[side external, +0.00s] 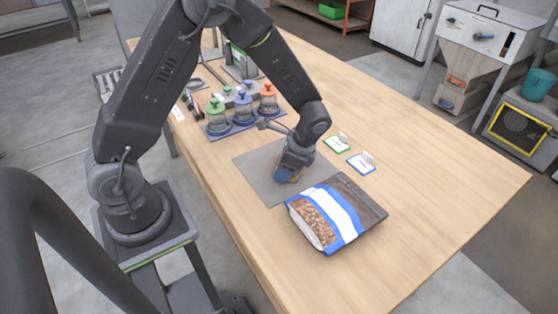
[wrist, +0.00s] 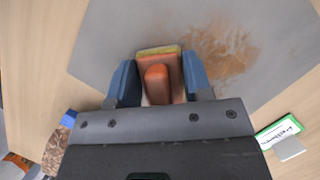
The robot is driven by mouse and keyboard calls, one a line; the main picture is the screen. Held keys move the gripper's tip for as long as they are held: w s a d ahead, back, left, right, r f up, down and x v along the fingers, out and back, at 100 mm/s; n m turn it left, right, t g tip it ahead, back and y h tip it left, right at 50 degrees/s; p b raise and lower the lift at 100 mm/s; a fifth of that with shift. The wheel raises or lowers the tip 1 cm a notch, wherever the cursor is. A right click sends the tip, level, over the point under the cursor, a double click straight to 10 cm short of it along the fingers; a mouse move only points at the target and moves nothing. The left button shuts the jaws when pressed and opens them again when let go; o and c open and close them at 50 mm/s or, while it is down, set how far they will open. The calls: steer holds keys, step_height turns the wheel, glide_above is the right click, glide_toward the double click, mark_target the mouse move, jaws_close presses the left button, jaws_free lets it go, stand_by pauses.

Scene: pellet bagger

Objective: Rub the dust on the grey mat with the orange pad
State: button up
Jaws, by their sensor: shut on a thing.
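The grey mat (side external: 257,174) lies flat on the wooden table; it fills the upper part of the wrist view (wrist: 110,35). A brown patch of dust (wrist: 225,48) is smeared on the mat, right of the orange pad (wrist: 158,52) in the wrist view. The pad has a yellowish far edge and a raised orange grip. My gripper (wrist: 160,80) is shut on the pad, with a blue finger on each side. In the side view my gripper (side external: 288,174) is low over the mat and hides most of the pad and the dust. Whether the pad touches the mat is unclear.
A filled pellet bag (side external: 335,213) lies beside the mat's near right edge. Two small cards, one green-edged (side external: 336,145) and one blue-edged (side external: 361,163), lie right of the mat. Several lidded jars (side external: 243,108) stand behind it. The table's right side is clear.

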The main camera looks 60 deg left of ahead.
mark_target(301, 174)
steer(key=shift+d, duration=1.2)
steer(key=shift+w+a, duration=0.1)
steer(key=shift+w, duration=0.75)
steer(key=shift+w+a, duration=0.2)
steer(key=shift+a, duration=5.3)
steer(key=shift+w+a, duration=0.1)
steer(key=shift+a, duration=0.15)
steer(key=shift+w, duration=0.8)
steer(key=shift+w+d, duration=0.1)
steer(key=shift+d, duration=5.55)
steer(key=shift+d+r, duration=0.15)
step_height(301, 174, up, 8)
